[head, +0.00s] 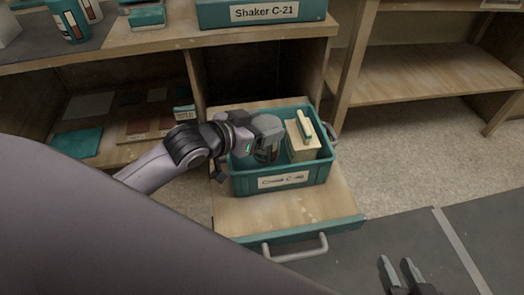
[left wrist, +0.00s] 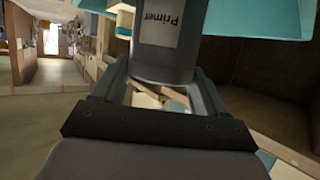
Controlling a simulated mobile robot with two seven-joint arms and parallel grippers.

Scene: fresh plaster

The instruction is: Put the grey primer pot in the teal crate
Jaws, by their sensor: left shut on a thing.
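The grey primer pot, marked "Primer" in the left wrist view (left wrist: 168,42), also shows in the head view (head: 268,126). My left gripper (head: 254,144) is shut on it, with a finger on either side of the pot in the left wrist view (left wrist: 165,88). The teal crate (head: 243,187), labelled "C-46" or similar, stands on a pulled-out drawer. The pot appears over or within the left part of the crate; whether it touches the crate floor is hidden. My right gripper (head: 398,268) is at the lower right, fingers apart and empty.
A cream box with a handle (head: 303,142) stands in the crate's right part. The crate sits on a wooden drawer (head: 285,215) with a teal front and handle. A teal bin "Shaker C-21" (head: 225,14) stands on the shelf above. Boards (head: 90,107) lie on the lower left shelf.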

